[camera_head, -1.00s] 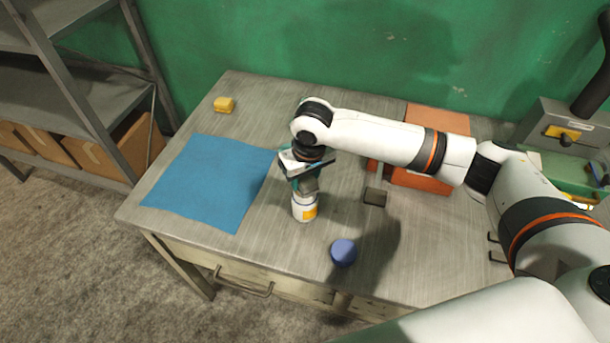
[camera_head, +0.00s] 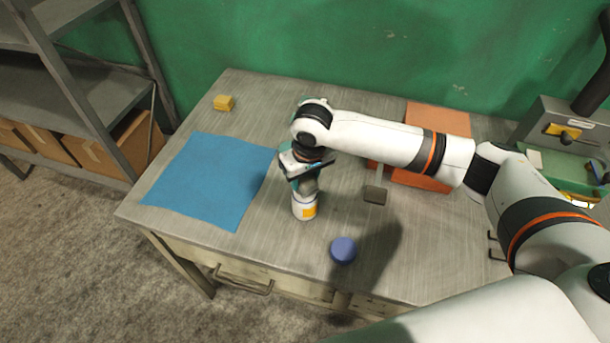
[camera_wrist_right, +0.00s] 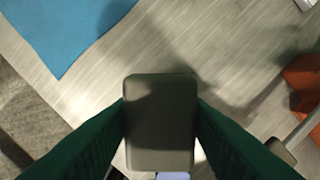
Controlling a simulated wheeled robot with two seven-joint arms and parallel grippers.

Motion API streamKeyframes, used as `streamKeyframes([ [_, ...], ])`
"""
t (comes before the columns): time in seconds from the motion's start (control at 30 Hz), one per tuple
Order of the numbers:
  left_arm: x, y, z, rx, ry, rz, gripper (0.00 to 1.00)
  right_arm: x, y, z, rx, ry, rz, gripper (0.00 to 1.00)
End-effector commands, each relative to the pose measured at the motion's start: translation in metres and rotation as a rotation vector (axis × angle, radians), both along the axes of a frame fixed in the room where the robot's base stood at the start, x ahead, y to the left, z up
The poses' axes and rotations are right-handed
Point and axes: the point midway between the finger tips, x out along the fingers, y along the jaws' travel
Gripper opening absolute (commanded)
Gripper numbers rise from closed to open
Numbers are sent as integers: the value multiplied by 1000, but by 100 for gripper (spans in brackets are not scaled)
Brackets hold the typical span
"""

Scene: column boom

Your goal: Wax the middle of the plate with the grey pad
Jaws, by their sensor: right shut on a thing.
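My right gripper (camera_head: 306,176) is shut on the grey pad (camera_wrist_right: 160,125), a dark rounded block between its green fingers in the wrist view. The pad is over the mouth of a white tin (camera_head: 304,209) with an orange label, standing upright on the table. Pad and tin look very close; I cannot tell whether they touch. The tin is mostly hidden by the pad in the wrist view. An orange-red flat panel (camera_head: 437,118), perhaps the plate, lies at the back right, its middle hidden by my right arm. My left gripper is not in view.
A small grey flat-headed thing (camera_head: 374,195) lies right of the tin. A blue cloth (camera_head: 212,180) covers the left, with a yellow block (camera_head: 223,103) behind. A grey box (camera_head: 560,125) stands at right.

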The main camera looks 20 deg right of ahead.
Motion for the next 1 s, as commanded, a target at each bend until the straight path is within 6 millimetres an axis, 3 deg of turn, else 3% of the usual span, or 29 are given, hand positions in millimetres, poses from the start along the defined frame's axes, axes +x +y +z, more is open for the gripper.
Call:
streamKeyframes([
  [1.0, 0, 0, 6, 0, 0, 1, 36, 0, 0, 0, 0, -1, 0, 23],
])
